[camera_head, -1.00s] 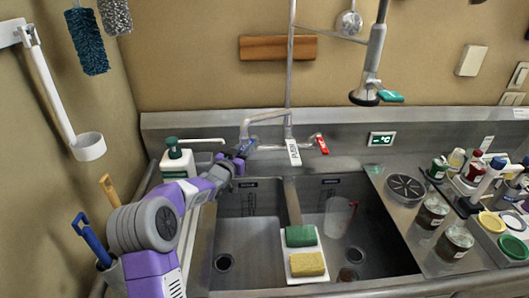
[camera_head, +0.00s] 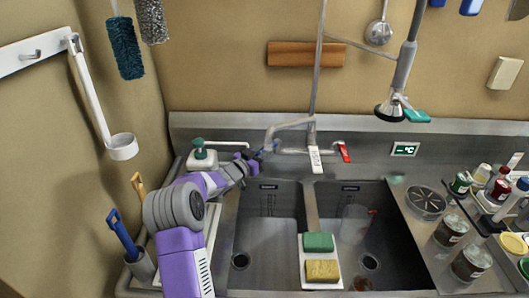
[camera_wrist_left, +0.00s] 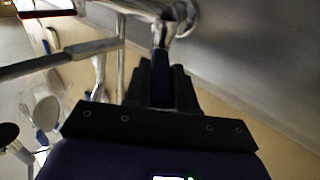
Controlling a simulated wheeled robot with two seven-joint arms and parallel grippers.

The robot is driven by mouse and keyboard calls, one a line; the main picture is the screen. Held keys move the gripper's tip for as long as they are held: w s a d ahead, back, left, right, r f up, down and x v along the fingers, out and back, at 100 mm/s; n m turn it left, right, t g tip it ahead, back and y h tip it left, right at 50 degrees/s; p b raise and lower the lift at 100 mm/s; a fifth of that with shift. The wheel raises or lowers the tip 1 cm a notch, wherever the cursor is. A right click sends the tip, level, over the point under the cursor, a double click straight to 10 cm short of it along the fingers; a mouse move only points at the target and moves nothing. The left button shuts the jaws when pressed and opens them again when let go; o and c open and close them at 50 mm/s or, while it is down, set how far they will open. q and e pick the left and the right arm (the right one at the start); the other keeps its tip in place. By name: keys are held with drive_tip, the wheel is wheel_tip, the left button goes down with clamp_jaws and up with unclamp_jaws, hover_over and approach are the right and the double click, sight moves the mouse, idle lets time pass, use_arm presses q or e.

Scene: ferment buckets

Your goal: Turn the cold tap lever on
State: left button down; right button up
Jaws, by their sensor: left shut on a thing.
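The mixer tap (camera_head: 296,124) stands on the back ledge of the steel sink. Its hot lever (camera_head: 344,152) is red and sits at the right end. The cold tap lever (camera_head: 262,154) is blue, at the left end, and mostly hidden by my left gripper (camera_head: 256,158). In the left wrist view the dark blue cold lever (camera_wrist_left: 161,80) lies between the black fingers of my left gripper (camera_wrist_left: 161,88), which is shut on it. The metal tap body is just beyond the fingertips. My right gripper is not in view.
A soap bottle (camera_head: 201,157) stands left of my left wrist. A sponge tray (camera_head: 310,255) with a green and a yellow sponge sits between the two basins. A spray head (camera_head: 391,108) hangs at the right. Jars and bottles crowd the right counter.

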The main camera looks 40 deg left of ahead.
use_arm(q)
drive_tip(key=c, duration=0.9)
unclamp_jaws()
drive_tip(key=s, duration=0.7)
drive_tip(key=shift+s+p, duration=0.3)
drive_tip(key=shift+p, duration=0.1)
drive_tip(key=shift+c, duration=0.6)
